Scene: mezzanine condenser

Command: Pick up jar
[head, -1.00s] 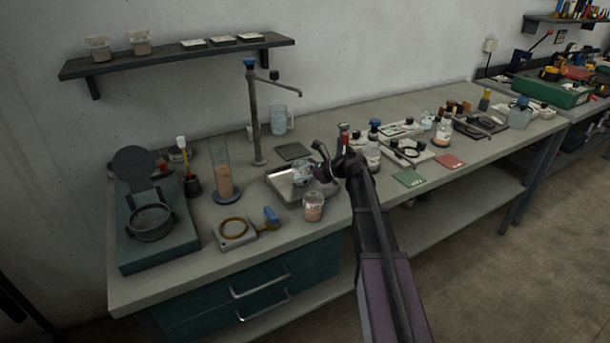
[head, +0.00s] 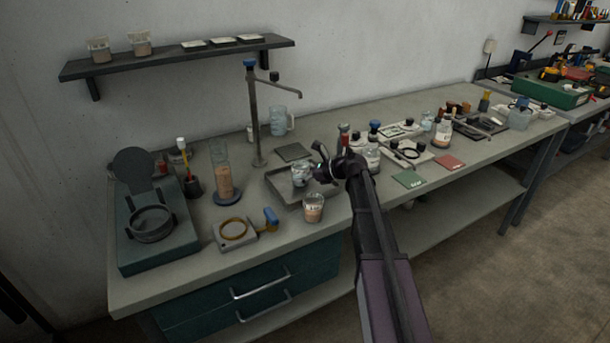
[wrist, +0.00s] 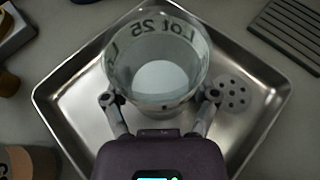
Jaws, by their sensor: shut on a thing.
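A clear glass jar (wrist: 157,75) with "Lot 25" lettering stands between my gripper's fingers in the wrist view, over a metal tray (wrist: 65,98). My gripper (wrist: 160,103) is shut on the jar, with one fingertip against each side. In the head view the same jar (head: 301,174) shows above the tray (head: 284,190), left of my gripper (head: 318,174), which partly blends with the jar's edge. I cannot tell whether the jar's base touches the tray.
A second jar with brownish contents (head: 313,208) stands just in front of the tray. A tall tap stand (head: 255,120) rises behind it. A glass cylinder (head: 222,170) stands to the left. Bottles and trays crowd the bench to the right.

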